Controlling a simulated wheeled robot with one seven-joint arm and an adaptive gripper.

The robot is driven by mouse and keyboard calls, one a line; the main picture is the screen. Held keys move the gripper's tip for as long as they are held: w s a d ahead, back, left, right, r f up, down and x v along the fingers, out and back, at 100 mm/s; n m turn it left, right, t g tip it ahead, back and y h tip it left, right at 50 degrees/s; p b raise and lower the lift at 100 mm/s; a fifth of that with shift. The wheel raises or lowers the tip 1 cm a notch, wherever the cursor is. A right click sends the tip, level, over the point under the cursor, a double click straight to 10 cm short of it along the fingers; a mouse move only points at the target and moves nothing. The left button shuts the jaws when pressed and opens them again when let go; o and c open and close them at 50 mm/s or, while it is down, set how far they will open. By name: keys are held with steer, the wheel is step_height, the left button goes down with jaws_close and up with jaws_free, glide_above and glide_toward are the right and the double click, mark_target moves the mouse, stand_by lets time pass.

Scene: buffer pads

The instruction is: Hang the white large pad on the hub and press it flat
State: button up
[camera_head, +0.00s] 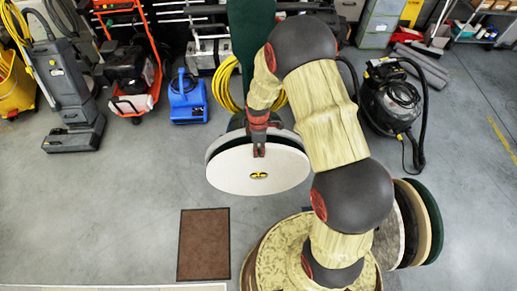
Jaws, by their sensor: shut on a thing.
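The white large pad (235,172) is a pale round disc near the middle of the head view, its broad face towards me. My gripper (259,150) is shut on its upper edge. A yellow piece (259,176), perhaps part of the hub, shows at the pad's centre. A grey round rim (216,146) shows close behind the pad's upper edge, below a dark green machine body (252,35). I cannot tell whether the pad touches that rim or lies flat against it. Most of the hub is hidden by the pad.
Several round pads, one dark green (432,222) and one tan (417,225), stand at the lower right beside my base. A brown mat (204,245) lies on the floor. A black vacuum (392,98) and a blue blower (187,100) stand behind.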

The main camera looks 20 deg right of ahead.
steer(key=shift+w+r+p, duration=0.2)
steer(key=shift+r+p, duration=0.25)
steer(key=shift+r, duration=0.25)
steer(key=shift+w+r, duration=0.1)
steer(key=shift+r, duration=0.05)
steer(key=shift+c, duration=0.5)
steer(key=shift+d+r, duration=0.1)
steer(key=shift+r, duration=0.05)
steer(key=shift+c, duration=0.4)
steer(key=shift+w+r+p, duration=0.2)
steer(key=shift+r+p, duration=0.25)
steer(key=shift+r, duration=0.05)
steer(key=shift+w+d+r+p, duration=0.1)
steer(key=shift+w+r+p, duration=0.1)
steer(key=shift+r+p, duration=0.35)
steer(key=shift+w+d+r+p, duration=0.1)
steer(key=shift+w+r+p, duration=0.15)
steer(key=shift+r, duration=0.55)
steer(key=o, duration=0.9)
steer(key=shift+s+a+f, duration=0.1)
steer(key=shift+s+f, duration=0.05)
steer(key=shift+s, duration=0.1)
